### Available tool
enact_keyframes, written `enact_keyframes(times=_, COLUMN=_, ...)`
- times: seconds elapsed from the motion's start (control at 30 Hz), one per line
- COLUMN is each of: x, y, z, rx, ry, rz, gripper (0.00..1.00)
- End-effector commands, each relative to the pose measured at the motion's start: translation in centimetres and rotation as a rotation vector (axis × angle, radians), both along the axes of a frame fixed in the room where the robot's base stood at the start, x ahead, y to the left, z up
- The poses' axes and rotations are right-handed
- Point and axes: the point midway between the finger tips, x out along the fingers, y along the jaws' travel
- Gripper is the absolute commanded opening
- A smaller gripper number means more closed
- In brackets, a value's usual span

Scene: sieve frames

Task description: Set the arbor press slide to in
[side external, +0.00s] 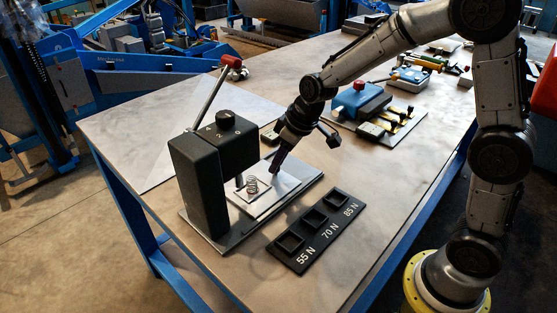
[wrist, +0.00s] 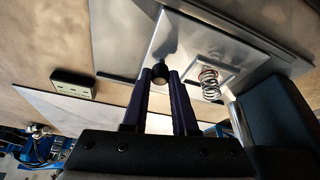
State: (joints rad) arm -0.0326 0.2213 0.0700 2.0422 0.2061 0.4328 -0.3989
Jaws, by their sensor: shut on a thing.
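The black arbor press (side external: 202,165) stands on a metal base plate at the table's left part, its lever (side external: 211,96) with a red knob raised. Its flat silver slide (side external: 265,200) lies on the base and shows in the wrist view (wrist: 190,40). A coil spring (side external: 251,184) stands upright on the slide, also seen in the wrist view (wrist: 209,84), close beside the press body. My gripper (side external: 274,172) reaches down to the slide's far edge. In the wrist view its fingers (wrist: 160,76) are shut on a dark round knob (wrist: 159,80) at the slide's edge.
A black tray (side external: 290,262) with square pockets marked 55 N, 70 N and 85 N lies at the front right. A small dark box (wrist: 73,85) lies near the press. A blue device (side external: 360,100) on a plate stands behind. The table's front left is clear.

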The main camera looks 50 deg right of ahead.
Motion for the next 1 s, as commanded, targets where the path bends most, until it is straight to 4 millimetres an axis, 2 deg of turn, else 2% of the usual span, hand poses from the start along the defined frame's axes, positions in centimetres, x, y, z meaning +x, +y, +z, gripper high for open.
enact_keyframes(times=0.57, x=0.0, y=0.1, z=0.1, rx=0.000, ry=-0.002, rz=0.001, gripper=0.00)
enact_keyframes(times=0.8, x=0.0, y=3.1, z=0.1, rx=-0.001, ry=-0.001, rz=0.007, gripper=0.00)
enact_keyframes(times=1.0, x=0.0, y=4.2, z=0.1, rx=0.001, ry=-0.003, rz=0.004, gripper=0.00)
